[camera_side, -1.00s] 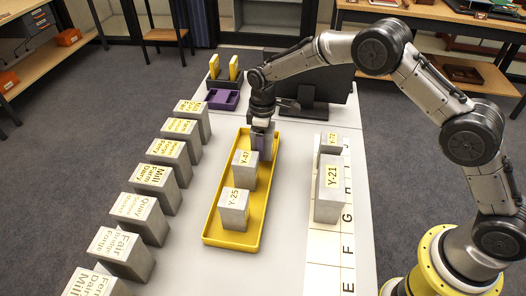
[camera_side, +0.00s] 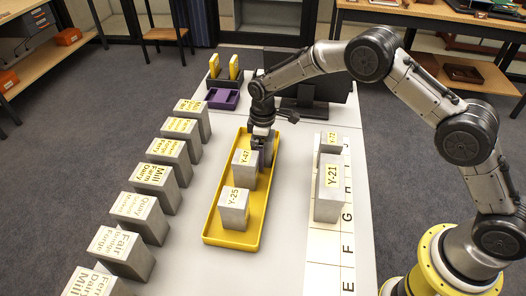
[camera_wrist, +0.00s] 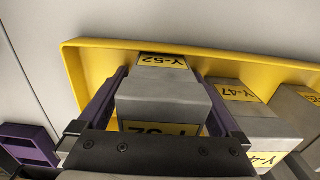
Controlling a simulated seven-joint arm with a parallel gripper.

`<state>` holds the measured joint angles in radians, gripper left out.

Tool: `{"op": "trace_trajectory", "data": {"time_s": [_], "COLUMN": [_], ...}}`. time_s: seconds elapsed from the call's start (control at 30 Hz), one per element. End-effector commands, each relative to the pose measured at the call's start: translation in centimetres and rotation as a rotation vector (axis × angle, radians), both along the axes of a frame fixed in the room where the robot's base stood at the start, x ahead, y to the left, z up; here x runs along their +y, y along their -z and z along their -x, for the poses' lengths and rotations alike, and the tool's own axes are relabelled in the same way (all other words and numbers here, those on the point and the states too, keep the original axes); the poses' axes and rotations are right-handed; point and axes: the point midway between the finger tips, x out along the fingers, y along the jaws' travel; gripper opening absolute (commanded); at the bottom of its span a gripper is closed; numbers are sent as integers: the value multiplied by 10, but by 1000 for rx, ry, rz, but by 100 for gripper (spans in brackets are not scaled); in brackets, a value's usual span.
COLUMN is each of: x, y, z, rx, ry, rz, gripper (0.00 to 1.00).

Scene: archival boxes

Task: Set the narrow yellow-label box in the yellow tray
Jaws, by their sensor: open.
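The grey box with yellow Y-52 labels (camera_wrist: 158,90) stands inside the yellow tray (camera_wrist: 95,62) in the wrist view, near one end. My gripper (camera_wrist: 163,80) is open, with a purple finger on either side of this box. In the side view the yellow tray (camera_side: 232,239) lies on the white table, and my gripper (camera_side: 264,150) reaches down into its far end, hiding most of the Y-52 box. Boxes Y-47 (camera_side: 243,172) and Y-25 (camera_side: 233,212) stand in the tray in line with it.
Boxes Y-21 (camera_side: 329,200) and Y-72 (camera_side: 329,147) stand on a lettered strip at right. Several grey boxes (camera_side: 140,215) line the left edge. A purple holder (camera_side: 223,99) and a dark rack (camera_side: 225,82) with yellow items stand behind the tray.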

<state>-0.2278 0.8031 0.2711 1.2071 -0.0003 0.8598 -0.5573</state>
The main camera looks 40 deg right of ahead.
Motion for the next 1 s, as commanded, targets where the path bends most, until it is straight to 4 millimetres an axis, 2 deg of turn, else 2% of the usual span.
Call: {"op": "trace_trajectory", "data": {"time_s": [0.13, 0.27, 0.5, 0.7, 0.83, 1.0], "x": [0, 0, 0, 0, 0, 0], "y": [-5, -21, -71, -105, -118, -124], "z": [0, -1, -1, -1, 0, 0], "rx": [-2, -4, -6, -3, -1, 0], "ry": [0, 0, 0, 0, 0, 0], "rz": [-1, -1, -1, 0, 0, 0], "gripper": [99, 99, 99, 99, 99, 99]}}
